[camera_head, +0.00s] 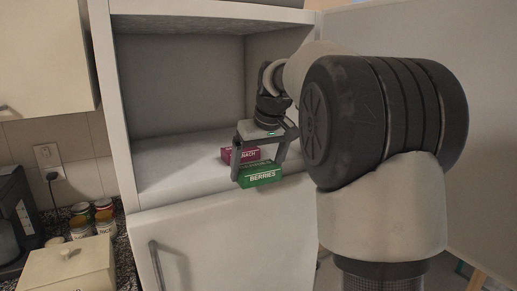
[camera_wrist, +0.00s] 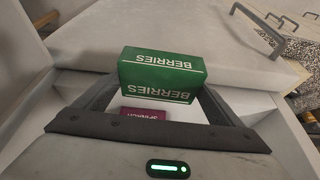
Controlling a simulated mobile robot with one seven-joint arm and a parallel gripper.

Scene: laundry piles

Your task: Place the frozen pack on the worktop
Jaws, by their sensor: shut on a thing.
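A green box marked BERRIES (camera_head: 260,176) is the frozen pack between my gripper's fingers. My gripper (camera_head: 258,168) is shut on it, at the front edge of the open compartment. In the wrist view the green box (camera_wrist: 161,75) sits between the two fingers, its lettering upside down. A dark red box, its label partly hidden in the head view, lies behind it (camera_head: 240,155); the wrist view shows it as SPINACH (camera_wrist: 145,114). The speckled worktop (camera_head: 121,235) is at the lower left, mostly covered by things standing on it.
The open white compartment (camera_head: 180,170) is otherwise empty. A closed door with a handle (camera_head: 220,245) is below it. A cream lidded box (camera_head: 68,270), several cans (camera_head: 80,227) and a dark appliance (camera_head: 18,210) crowd the worktop. An open door panel (camera_head: 480,150) stands at right.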

